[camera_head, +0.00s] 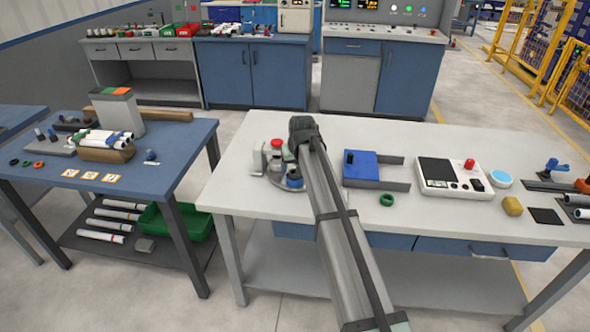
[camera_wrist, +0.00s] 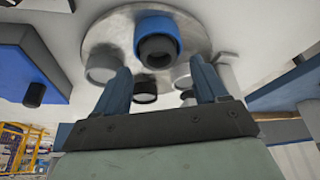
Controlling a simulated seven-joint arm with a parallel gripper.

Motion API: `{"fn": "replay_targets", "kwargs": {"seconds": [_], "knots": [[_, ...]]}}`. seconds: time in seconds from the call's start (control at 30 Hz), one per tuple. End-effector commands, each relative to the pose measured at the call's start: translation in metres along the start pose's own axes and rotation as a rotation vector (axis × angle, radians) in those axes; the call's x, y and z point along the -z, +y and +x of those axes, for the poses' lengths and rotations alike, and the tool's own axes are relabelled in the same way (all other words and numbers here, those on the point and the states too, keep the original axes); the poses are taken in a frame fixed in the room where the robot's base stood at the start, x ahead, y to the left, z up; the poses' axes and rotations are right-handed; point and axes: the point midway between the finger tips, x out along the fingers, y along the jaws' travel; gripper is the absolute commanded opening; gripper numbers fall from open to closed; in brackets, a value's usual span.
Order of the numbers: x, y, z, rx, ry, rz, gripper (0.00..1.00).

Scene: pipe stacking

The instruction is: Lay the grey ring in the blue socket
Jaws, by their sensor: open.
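The blue socket (camera_wrist: 144,25) stands on a round metal plate (camera_wrist: 115,24), at the top of the wrist view. A dark grey ring (camera_wrist: 157,46) with a hole shows inside the blue rim. I cannot tell how deep it sits. My gripper (camera_wrist: 160,70) is open, its two blue-grey fingers apart and empty, on the near side of the ring and not touching it. In the head view the blue socket (camera_head: 294,172) shows beside my arm, which hides the fingertips and part of the plate.
Other pale and dark cylinders stand on the plate around my fingers, with a red-topped one (camera_head: 277,143) behind. A blue block fixture (camera_head: 360,165) and a green ring (camera_head: 387,200) lie to the right, then a white control box (camera_head: 450,178). The front of the white table is largely clear.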

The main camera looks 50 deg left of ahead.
Motion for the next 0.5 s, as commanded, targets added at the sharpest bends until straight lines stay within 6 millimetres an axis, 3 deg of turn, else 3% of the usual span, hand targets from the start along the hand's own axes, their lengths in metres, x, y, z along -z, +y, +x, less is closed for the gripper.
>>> {"fn": "replay_targets", "kwargs": {"seconds": [0.3, 0.5], "knots": [[-0.001, 0.0, -0.064, 0.0, 0.003, 0.0, 0.72], [-0.001, 0.0, -0.092, 0.0, 0.002, 0.0, 0.72]]}}
